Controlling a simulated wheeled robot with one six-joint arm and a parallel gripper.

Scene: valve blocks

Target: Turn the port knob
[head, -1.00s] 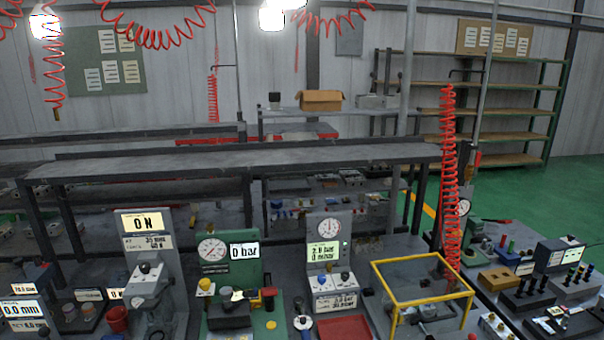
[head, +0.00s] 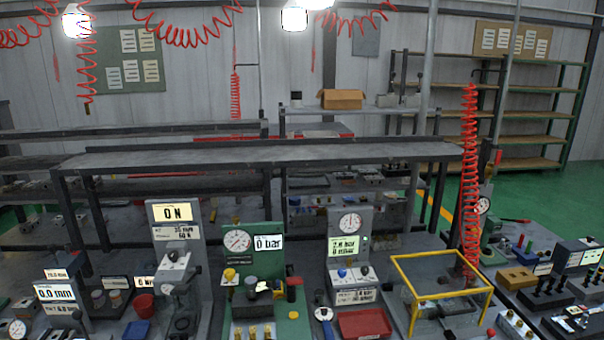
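No knob carries a readable "port" label, so I cannot tell which one is the port knob. On the green gauge station (head: 276,267), a yellow knob (head: 229,275) stands at the left, below the dial and the "0 bar" display. A dark block (head: 262,297) with a black top sits beside it. On the grey gauge station (head: 348,222) to the right, a blue knob (head: 342,272) and a dark knob (head: 364,270) stand side by side on a sloped white panel. My gripper is not in view.
A yellow frame (head: 441,296) stands right of the grey station, and a red tray (head: 364,323) lies in front of it. A grey force stand (head: 178,236) reading "0 N" rises at the left. A red coiled hose (head: 470,180) hangs at the right. Several brass fittings (head: 253,331) show at the bottom.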

